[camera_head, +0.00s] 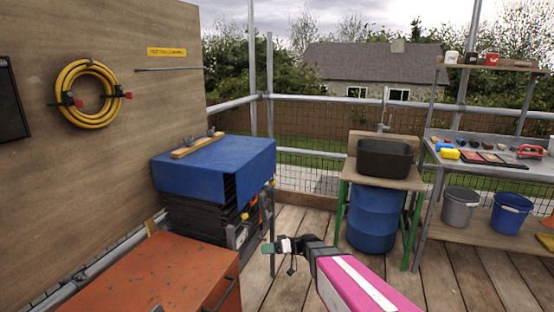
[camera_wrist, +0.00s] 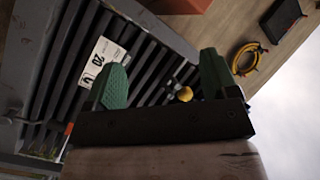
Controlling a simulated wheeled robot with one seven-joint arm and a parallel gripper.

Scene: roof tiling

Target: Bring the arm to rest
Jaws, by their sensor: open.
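My gripper (camera_head: 277,247) is held out in front of me, above the wooden deck, at the end of my pink arm. In the wrist view my gripper (camera_wrist: 165,80) shows two green fingers spread apart, with nothing held between them. The wrist view is turned, with the stack of dark tiles behind the fingers. In the head view the gripper is to the right of the blue-covered stack and appears apart from it.
A blue cover (camera_head: 215,165) lies over the dark stack (camera_head: 197,215) at left. An orange chest (camera_head: 160,275) stands in front. A blue barrel (camera_head: 373,215) and a black basin (camera_head: 385,158) are ahead right. A workbench (camera_head: 490,168) stands at right. Deck boards between them are clear.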

